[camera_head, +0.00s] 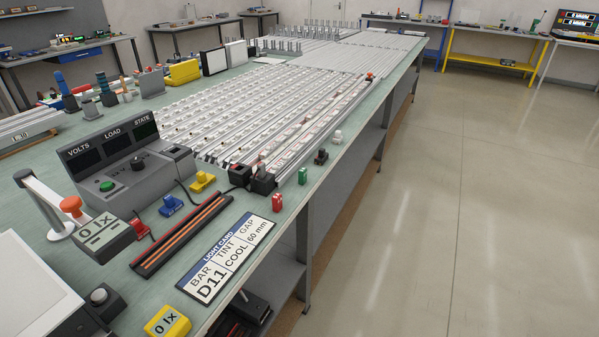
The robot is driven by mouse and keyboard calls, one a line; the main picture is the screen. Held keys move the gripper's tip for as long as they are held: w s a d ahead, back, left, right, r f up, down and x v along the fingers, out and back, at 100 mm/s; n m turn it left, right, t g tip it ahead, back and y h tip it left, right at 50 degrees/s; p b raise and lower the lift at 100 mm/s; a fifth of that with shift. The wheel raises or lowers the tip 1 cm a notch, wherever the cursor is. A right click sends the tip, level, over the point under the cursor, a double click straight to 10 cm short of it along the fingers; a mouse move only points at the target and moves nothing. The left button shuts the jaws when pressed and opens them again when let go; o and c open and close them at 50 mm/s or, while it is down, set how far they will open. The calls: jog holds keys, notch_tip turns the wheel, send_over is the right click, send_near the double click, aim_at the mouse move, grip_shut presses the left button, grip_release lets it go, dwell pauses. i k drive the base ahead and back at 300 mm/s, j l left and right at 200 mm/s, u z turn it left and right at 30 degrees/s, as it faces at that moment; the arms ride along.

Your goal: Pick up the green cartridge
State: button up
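A small upright green block (302,176), which looks like the green cartridge, stands near the right edge of the workbench (225,175). It is beside the near ends of the metal bars and behind a similar red block (277,202). Nothing is seen touching it. My gripper is not in view.
A light card (231,257) reading D11 lies in front of the red block. A dark block (321,157) and a white piece (338,137) stand farther back. A grey control box (127,170) and a lux meter (104,238) are left. The floor (430,220) at right is clear.

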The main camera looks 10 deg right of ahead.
aim_at(302, 171)
jog(key=i+j+z, duration=0.1)
jog(key=j, duration=0.25)
jog(key=i+j+z, duration=0.1)
jog(key=i+j, duration=0.2)
jog(key=i+j+z, duration=0.1)
jog(key=j, duration=0.35)
jog(key=i, duration=0.1)
